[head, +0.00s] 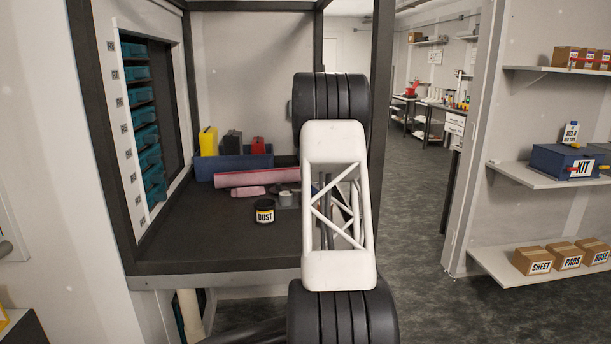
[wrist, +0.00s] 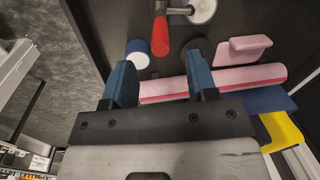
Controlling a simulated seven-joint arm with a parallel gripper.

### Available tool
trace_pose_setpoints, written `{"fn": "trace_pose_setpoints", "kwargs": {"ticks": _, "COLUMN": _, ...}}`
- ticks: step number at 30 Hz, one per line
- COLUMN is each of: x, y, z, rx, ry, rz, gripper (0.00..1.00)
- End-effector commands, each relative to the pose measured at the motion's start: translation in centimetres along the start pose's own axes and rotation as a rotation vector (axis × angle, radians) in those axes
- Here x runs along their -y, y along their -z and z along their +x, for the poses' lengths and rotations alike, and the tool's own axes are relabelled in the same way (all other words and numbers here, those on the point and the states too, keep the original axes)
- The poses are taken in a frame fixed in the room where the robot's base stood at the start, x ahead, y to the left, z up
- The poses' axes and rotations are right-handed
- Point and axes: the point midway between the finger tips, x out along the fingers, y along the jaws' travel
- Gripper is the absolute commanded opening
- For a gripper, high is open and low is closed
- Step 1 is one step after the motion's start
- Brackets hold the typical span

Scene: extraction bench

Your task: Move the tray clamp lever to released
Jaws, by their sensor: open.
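In the wrist view a lever with a red grip (wrist: 161,37) and a short metal bar shows near the top. Its bar runs right towards a pale round disc (wrist: 201,10) at the top edge. I take this to be the tray clamp lever; its set position cannot be told. My gripper (wrist: 160,66) is open, its two blue fingers apart with nothing held between them. The red grip shows just past the fingertips, between them in the picture, with no clear contact. In the head view my arm hides the gripper and the lever.
A pink roll (head: 257,178), a blue bin (head: 228,166) and a DUST jar (head: 264,212) stand on the dark bench (head: 205,240). A blue-and-white cylinder (wrist: 138,55) is by the left finger. A dark post frames the bench. The front left bench is clear.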

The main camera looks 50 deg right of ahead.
Motion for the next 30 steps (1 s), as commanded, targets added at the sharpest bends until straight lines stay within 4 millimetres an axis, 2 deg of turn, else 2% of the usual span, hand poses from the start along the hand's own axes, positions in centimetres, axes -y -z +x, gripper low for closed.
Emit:
{"fn": "trace_pose_setpoints", "kwargs": {"ticks": 14, "x": 0.1, "y": 0.0, "z": 0.6, "rx": 0.0, "ry": 0.0, "rz": -0.001, "gripper": 0.53}}
{"fn": "trace_pose_setpoints", "kwargs": {"ticks": 20, "x": 0.1, "y": 0.0, "z": 2.3, "rx": 0.001, "ry": 0.0, "rz": -0.001, "gripper": 0.53}}
{"fn": "trace_pose_setpoints", "kwargs": {"ticks": 30, "x": 0.1, "y": -0.1, "z": 6.2, "rx": 0.001, "ry": 0.0, "rz": -0.001, "gripper": 0.53}}
